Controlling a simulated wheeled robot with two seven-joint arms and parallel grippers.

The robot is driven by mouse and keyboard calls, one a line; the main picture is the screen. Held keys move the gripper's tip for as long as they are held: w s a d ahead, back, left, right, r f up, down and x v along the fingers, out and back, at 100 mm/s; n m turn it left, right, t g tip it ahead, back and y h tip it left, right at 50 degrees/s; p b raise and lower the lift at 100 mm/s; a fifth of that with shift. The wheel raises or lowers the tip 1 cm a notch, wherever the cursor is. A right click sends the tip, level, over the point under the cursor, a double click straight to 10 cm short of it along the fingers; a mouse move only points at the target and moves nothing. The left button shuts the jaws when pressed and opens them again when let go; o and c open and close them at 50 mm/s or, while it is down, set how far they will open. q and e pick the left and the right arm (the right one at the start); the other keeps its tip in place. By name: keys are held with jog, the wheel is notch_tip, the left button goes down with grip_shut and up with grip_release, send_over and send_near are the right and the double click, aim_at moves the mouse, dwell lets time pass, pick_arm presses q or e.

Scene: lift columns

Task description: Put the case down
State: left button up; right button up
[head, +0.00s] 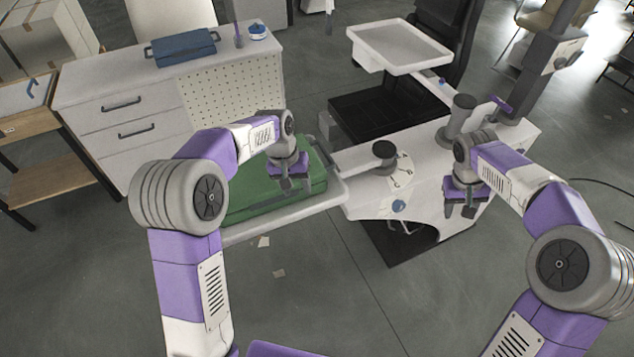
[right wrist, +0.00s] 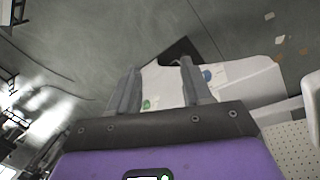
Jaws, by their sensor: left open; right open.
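A green case (head: 255,200) lies flat on a pale tray (head: 285,217) at the left end of the white workstation, partly hidden by my left arm. My left gripper (head: 292,185) is open and points down over the right part of the case; I cannot tell whether it touches it. My right gripper (head: 461,207) is open and empty at the front right of the workstation, apart from the case. In the right wrist view its fingers (right wrist: 158,88) are spread with nothing between them.
A white drawer cabinet (head: 120,105) at the back left bears a blue case (head: 182,47) and small items. The white workstation (head: 390,190) carries dark cylinders and a raised white tray (head: 400,45). A wooden side table (head: 45,160) stands at far left. The front floor is clear except for scraps.

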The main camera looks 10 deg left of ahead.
jog(key=v, duration=1)
jog(key=shift+a, duration=0.35)
